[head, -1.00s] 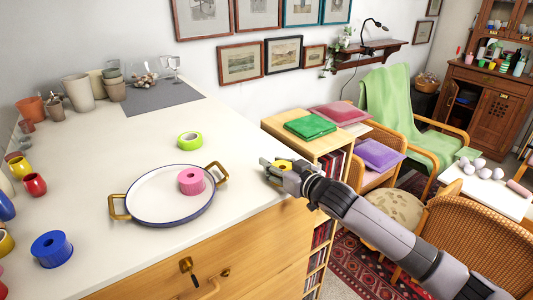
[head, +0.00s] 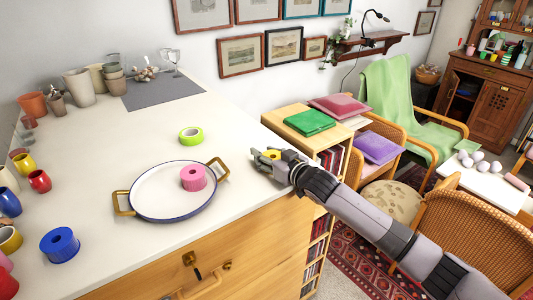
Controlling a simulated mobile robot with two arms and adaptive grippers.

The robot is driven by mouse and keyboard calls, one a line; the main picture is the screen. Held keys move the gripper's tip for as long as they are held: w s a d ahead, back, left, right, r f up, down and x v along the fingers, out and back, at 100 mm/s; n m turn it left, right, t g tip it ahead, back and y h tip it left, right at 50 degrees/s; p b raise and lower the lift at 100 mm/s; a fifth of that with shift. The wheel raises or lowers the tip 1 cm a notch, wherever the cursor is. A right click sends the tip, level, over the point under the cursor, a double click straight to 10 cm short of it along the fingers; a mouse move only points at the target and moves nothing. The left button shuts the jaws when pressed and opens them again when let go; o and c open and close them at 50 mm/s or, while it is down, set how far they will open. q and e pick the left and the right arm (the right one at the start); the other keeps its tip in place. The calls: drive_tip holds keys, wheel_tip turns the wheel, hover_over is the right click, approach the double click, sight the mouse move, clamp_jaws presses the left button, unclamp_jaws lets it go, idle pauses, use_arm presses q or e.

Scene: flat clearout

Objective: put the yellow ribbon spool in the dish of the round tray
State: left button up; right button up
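The round tray (head: 155,193), white with a blue rim and two brass handles, lies on the counter to the left of the gripper. A pink spool (head: 193,178) stands in the right part of its dish. The left part of the dish is bare. My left gripper is not in view.
A blue spool (head: 60,245) stands at the front left. Cups and pots line the left and back of the counter, near a grey mat (head: 160,92). The counter (head: 235,210) between tray and gripper is clear.

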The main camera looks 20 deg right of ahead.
drive_tip(key=o, duration=0.5)
drive_tip(key=shift+f+b, duration=0.1)
drive_tip(key=shift+b, duration=0.25)
drive_tip(key=shift+s+d, duration=0.1)
drive_tip(key=shift+s, duration=0.2)
drive_tip(key=b+v, duration=0.4)
drive_tip(key=v, duration=1.3)
drive_tip(key=shift+b, duration=0.4)
drive_tip(key=shift+w, duration=0.1)
